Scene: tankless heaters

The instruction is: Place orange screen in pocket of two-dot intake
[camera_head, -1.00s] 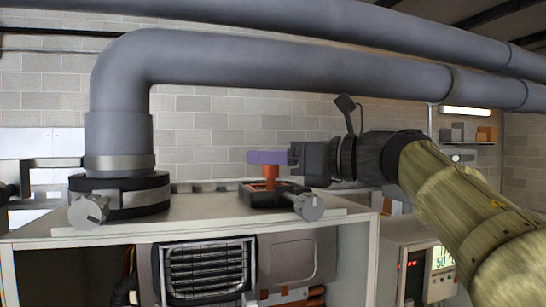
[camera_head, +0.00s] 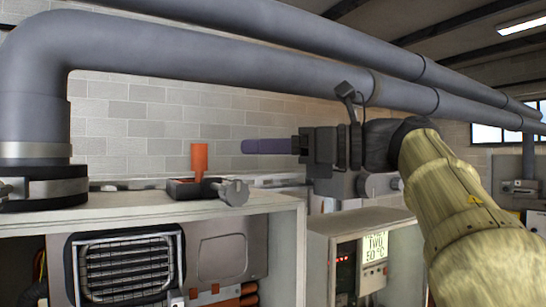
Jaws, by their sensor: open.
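No dots can be made out on this intake. My gripper (camera_head: 250,146) is open, with purple fingers pointing left. It is to the right of the screen, at about the height of its upper part, with a clear gap between them. I see the fingers from the side, so one hides the other.
A grey valve knob (camera_head: 233,192) sticks out in front of the intake. A thick grey pipe (camera_head: 250,65) runs above my gripper and bends down at the left into a dark flange (camera_head: 45,187). A heater panel with a display (camera_head: 374,247) stands below right.

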